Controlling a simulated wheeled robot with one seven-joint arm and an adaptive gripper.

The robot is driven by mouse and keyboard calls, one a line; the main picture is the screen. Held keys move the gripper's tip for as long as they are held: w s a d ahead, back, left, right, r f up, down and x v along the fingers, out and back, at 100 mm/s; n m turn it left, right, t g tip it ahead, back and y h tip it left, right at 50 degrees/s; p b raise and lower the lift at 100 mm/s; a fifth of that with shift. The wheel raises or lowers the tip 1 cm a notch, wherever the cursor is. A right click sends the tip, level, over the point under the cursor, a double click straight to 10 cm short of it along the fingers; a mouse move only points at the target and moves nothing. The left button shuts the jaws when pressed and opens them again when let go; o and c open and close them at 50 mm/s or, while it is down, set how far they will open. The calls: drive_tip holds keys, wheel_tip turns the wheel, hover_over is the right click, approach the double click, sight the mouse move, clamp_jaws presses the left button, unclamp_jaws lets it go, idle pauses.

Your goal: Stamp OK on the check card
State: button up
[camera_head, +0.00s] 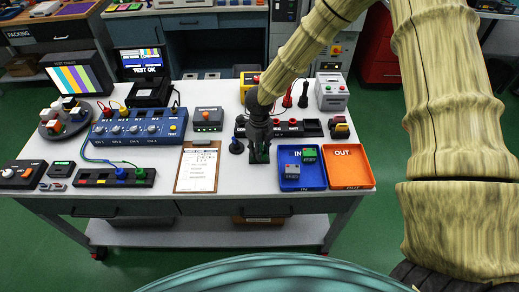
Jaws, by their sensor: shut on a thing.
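The check card (196,172) lies on a brown clipboard (187,189) at the front middle of the white bench, with printed lines on it. My gripper (259,155) points down to the right of the clipboard, apart from it. It is shut on a small dark thing with some green, mostly hidden by the fingers; I cannot tell clearly whether it is the stamp. How high it is above the bench is hard to tell. No clear stamp mark can be made out on the card at this size.
Right of my gripper stand a blue IN tray (290,187) holding small modules and an empty orange OUT tray (348,167). A black strip with red parts (298,128) lies behind. A blue channel box (138,127) and black socket strip (114,178) are to the left.

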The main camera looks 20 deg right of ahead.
drive_tip(key=shift+s+f, duration=0.1)
drive_tip(key=shift+f, duration=0.45)
idle(2.1)
drive_tip(key=shift+r, duration=0.15)
drive_tip(key=shift+r+p, duration=3)
drive_tip(key=shift+r, duration=0.45)
drive_tip(key=shift+f, duration=0.1)
